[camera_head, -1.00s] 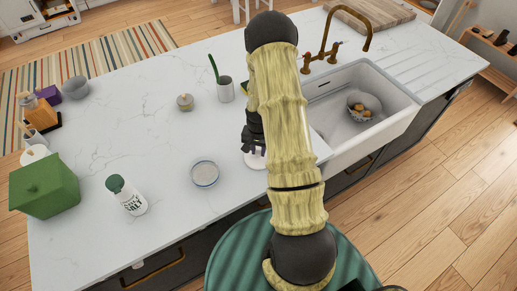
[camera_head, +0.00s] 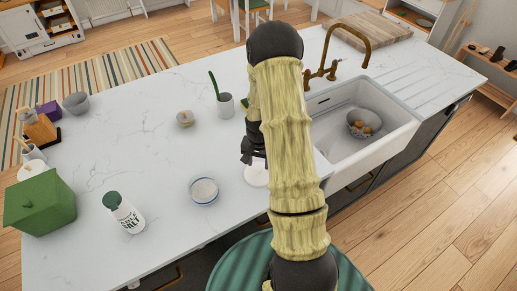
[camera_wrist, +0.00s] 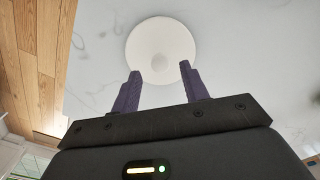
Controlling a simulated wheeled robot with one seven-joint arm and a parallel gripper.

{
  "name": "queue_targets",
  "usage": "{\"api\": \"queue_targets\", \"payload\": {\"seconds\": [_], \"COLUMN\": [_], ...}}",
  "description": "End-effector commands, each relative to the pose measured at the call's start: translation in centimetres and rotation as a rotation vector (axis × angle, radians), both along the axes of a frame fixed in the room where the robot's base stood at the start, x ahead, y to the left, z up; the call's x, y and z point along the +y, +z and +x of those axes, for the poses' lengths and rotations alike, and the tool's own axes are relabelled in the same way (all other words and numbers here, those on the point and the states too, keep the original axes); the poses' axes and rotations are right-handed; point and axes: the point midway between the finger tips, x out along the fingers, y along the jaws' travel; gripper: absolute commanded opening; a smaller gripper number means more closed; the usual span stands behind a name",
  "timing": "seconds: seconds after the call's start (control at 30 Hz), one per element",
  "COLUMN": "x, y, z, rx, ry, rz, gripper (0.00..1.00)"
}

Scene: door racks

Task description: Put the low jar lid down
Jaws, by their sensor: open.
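The low jar lid is a white round disc (camera_head: 257,175) lying flat on the white counter, near its front edge and partly hidden by my arm. In the wrist view the lid (camera_wrist: 161,50) lies beyond my fingertips and looks whole. My gripper (camera_wrist: 158,72) is open, with its two purple fingers apart and nothing between them. In the head view my gripper (camera_head: 253,158) is just behind the lid and partly hidden by the arm. A low round open jar (camera_head: 203,190) with a blue rim and pale contents stands to the left of the lid.
A salt shaker (camera_head: 124,213) and a green box (camera_head: 40,202) stand at the left. A small lidded pot (camera_head: 185,119) and a grey cup (camera_head: 225,104) stand farther back. The sink (camera_head: 375,105) is to the right. The counter between the pot and jar is clear.

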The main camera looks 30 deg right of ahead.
Motion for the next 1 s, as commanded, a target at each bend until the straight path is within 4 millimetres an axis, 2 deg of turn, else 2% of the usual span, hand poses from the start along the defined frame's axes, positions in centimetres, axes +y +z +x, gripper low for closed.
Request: {"api": "queue_targets", "payload": {"seconds": [0.6,0.73,1.0], "x": [0.0,0.0,0.0], "y": [8.1,8.8,9.0], "z": [0.1,0.0,0.0], "rx": [-0.004,-0.001,0.0], "ry": [-0.001,0.0,0.0], "rz": [-0.001,0.0,0.0], "gripper": [0.45,0.45,0.45]}}
